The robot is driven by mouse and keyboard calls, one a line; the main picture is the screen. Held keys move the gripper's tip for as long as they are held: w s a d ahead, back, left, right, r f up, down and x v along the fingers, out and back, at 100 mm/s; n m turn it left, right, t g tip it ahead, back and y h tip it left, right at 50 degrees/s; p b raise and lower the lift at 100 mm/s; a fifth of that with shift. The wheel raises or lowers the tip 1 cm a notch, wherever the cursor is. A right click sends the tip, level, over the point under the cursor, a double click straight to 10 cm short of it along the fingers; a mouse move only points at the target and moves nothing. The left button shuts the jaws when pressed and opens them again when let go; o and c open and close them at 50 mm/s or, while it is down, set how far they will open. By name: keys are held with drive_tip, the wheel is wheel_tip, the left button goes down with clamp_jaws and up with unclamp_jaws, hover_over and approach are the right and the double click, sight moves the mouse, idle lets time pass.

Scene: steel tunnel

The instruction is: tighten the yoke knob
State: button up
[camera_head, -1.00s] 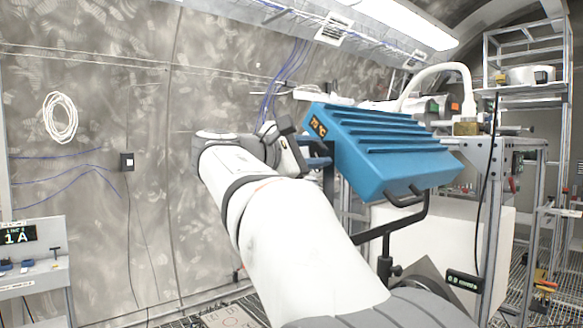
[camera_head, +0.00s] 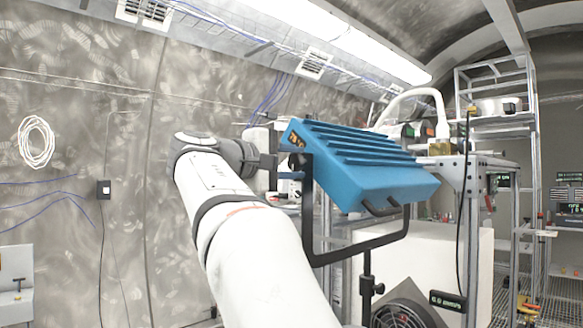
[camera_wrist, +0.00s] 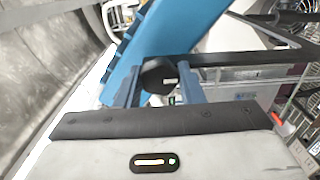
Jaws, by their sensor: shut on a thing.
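The yoke knob (camera_wrist: 157,75) is a round black knob with a small pale mark, at the side of the blue ribbed lamp housing (camera_head: 365,165). In the wrist view it sits between the two blue fingers of my gripper (camera_wrist: 163,82), which are shut on it. The housing also shows in the wrist view (camera_wrist: 175,35), and its top face slopes down to the right. The black yoke (camera_head: 345,255) wraps under the housing and stands on a post. In the head view my gripper (camera_head: 284,165) reaches the housing's left end, where the knob is mostly hidden.
A metal frame table (camera_head: 470,185) with a white curved pipe (camera_head: 415,95) stands behind and right of the lamp. A white box (camera_head: 430,255) and a round black fan (camera_head: 402,315) are below. A grey tunnel wall (camera_head: 70,120) runs along the left, with open room before it.

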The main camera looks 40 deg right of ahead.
drive_tip(key=shift+f, duration=0.1)
idle(0.3)
drive_tip(key=o, duration=1)
drive_tip(key=shift+a, duration=0.1)
drive_tip(key=shift+s+a+b, duration=0.2)
drive_tip(key=shift+a+b, duration=0.1)
drive_tip(key=shift+a, duration=1.6)
drive_tip(key=shift+s+a+b, duration=0.15)
drive_tip(key=shift+a+b, duration=0.15)
drive_tip(key=shift+a, duration=1.6)
